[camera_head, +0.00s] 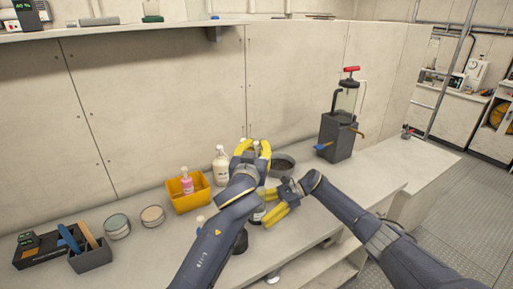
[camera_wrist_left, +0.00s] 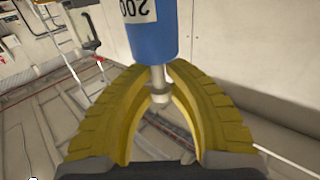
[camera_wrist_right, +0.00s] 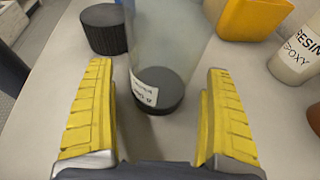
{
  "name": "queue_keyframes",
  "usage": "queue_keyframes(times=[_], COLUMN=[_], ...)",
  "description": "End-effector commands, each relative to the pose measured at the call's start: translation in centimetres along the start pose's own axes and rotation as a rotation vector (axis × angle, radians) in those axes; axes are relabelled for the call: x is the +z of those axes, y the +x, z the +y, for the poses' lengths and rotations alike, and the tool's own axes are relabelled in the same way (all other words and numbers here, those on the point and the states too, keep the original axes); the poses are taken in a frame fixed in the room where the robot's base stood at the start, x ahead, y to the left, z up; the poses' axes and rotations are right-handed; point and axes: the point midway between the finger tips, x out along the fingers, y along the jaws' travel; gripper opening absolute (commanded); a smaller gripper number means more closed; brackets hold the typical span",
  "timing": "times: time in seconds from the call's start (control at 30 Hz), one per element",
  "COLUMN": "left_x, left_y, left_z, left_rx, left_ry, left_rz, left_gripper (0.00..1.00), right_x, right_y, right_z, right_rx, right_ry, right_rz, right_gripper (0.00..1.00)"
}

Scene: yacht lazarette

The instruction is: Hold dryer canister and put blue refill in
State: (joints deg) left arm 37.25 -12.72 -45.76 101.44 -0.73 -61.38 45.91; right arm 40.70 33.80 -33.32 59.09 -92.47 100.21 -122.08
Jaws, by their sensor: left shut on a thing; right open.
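The blue refill (camera_wrist_left: 152,35), a blue cylinder with a white label, is in the left wrist view. My left gripper (camera_wrist_left: 160,92) is shut on its pale stem. In the head view this gripper (camera_head: 252,150) is raised above the bench, and the refill is mostly hidden there. The dryer canister (camera_wrist_right: 168,50) is clear with a dark base and a small white label, standing on the bench. My right gripper (camera_wrist_right: 155,68) is open, its yellow fingers on either side of the canister with gaps. In the head view my right gripper (camera_head: 283,205) is low, beside the canister (camera_head: 258,213).
A black cap (camera_wrist_right: 103,28) stands close to the canister. An orange bin (camera_head: 190,192) with a pink bottle, a white resin bottle (camera_head: 221,165) and a grey bowl (camera_head: 281,164) stand nearby. A dark pump unit (camera_head: 338,135) stands to the right. The right bench end is mostly clear.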

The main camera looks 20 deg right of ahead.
Motion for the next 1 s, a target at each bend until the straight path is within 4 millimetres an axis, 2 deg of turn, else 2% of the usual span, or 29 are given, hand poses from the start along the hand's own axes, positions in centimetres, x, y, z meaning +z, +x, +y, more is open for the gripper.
queue_keyframes(times=[0.07,0.5,1.0], left_x=[-0.05,-0.05,-0.05], left_y=[-0.01,0.0,0.01], left_z=[0.01,0.01,0.01], left_rx=[0.0,0.0,0.0], left_ry=[0.0,0.0,-0.001], left_rz=[0.001,0.001,0.001], left_gripper=[0.0,0.0,0.0], right_x=[0.0,0.0,-0.01], right_y=[0.0,-0.02,0.0], right_z=[0.0,-0.01,0.0], right_rx=[0.0,0.0,0.0], right_ry=[0.0,0.0,0.0], right_rz=[0.0,0.0,0.0], right_gripper=[0.84,0.33,0.32])
